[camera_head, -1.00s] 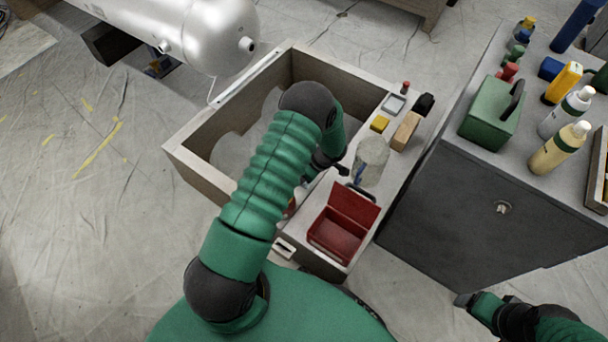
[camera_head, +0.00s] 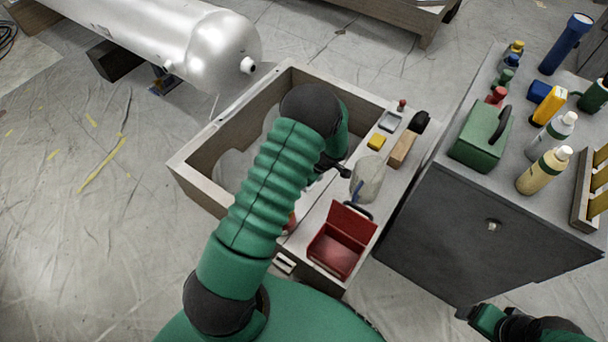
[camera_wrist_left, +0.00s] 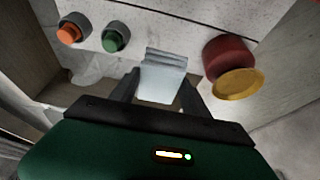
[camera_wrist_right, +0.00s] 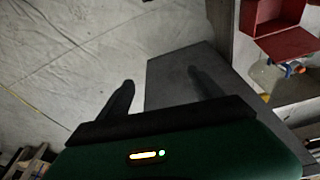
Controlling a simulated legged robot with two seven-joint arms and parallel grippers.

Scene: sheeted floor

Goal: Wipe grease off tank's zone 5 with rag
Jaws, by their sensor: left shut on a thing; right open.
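The silver tank (camera_head: 170,40) lies at the upper left in the head view. No zone marks or grease can be made out on it. My left arm reaches over the wooden crate (camera_head: 195,182), and its gripper (camera_head: 335,165) is partly hidden by the arm. In the left wrist view, my left gripper (camera_wrist_left: 160,92) is shut on a pale, folded piece (camera_wrist_left: 163,78) that looks like the rag. My right gripper (camera_wrist_right: 160,80) is open and empty, low at the right beside the dark cabinet (camera_head: 470,235).
A green toolbox (camera_head: 480,137) and bottles (camera_head: 545,171) stand on the cabinet. Sheeted floor (camera_head: 75,220) at left is clear.

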